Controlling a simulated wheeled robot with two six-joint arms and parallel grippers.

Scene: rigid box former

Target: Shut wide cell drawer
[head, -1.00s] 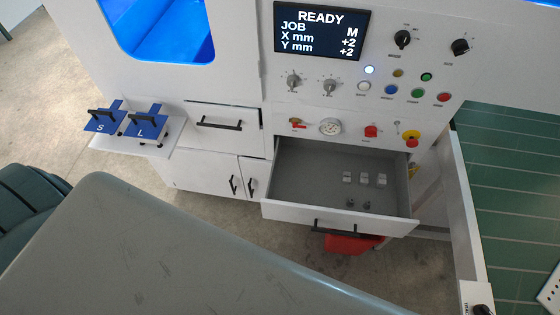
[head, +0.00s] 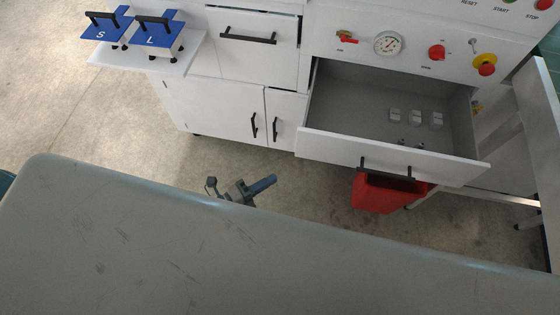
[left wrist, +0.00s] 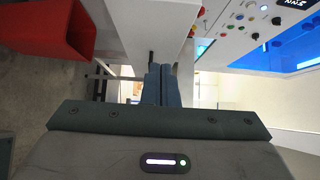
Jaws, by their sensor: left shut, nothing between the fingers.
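The wide cell drawer (head: 395,155) stands pulled out of the white machine in the head view, with a black bar handle (head: 386,171) on its front. Several small pale blocks and a few small dark parts lie on its grey floor. My left gripper (head: 262,186) shows below and to the left of the drawer, apart from it, partly hidden behind my grey body. In the left wrist view its blue-grey fingers (left wrist: 162,84) are together and empty, with a white panel just ahead of them. My right gripper is in neither view.
A red bin (head: 378,194) stands on the floor under the drawer; it also shows in the left wrist view (left wrist: 55,30). A shut narrower drawer (head: 250,38) and cupboard doors are to the left. A side shelf (head: 140,56) holds blue plates marked S and L.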

